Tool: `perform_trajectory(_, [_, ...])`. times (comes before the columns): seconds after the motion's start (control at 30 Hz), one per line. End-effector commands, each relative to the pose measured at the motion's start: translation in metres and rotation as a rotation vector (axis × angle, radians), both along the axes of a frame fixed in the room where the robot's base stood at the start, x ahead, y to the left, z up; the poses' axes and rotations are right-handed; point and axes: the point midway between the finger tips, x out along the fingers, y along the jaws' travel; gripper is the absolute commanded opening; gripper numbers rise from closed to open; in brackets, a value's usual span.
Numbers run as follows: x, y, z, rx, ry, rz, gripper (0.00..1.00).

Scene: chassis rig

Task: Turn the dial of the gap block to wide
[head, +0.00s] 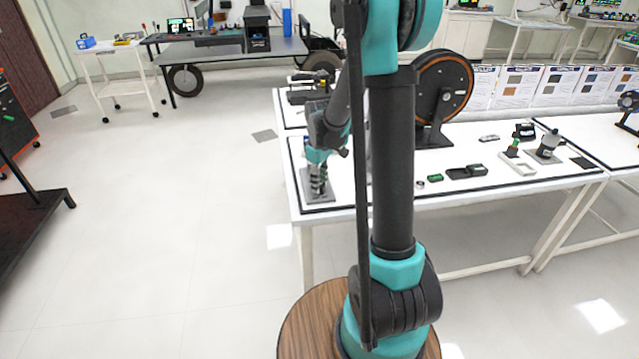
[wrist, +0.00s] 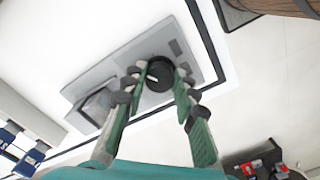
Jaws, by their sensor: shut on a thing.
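The gap block (wrist: 202,68) is a grey plate with a raised grey part at its left in the wrist view. Its black round dial (wrist: 160,84) carries a short white mark pointing left. My gripper (wrist: 161,73) is shut on the dial, one finger on each side; the fingers cover parts of the rim. In the head view the plate of the gap block (head: 320,199) lies at the table's left front corner, with my gripper (head: 318,182) above it, pointing down. The dial is hidden there, and I cannot read any scale labels.
The white table (head: 460,199) has a dark edge strip close to the plate. A black reel (head: 441,88) on a stand, small dark parts (head: 467,172) and a green-black piece (head: 435,178) stand to the right.

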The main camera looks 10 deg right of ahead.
Motion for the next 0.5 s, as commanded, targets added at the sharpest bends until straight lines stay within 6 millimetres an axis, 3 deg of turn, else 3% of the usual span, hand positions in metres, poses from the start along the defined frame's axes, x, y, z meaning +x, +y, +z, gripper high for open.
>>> perform_trajectory(0.5, [0.0,0.0007,0.0001,0.001,-0.001,-0.49,0.0])
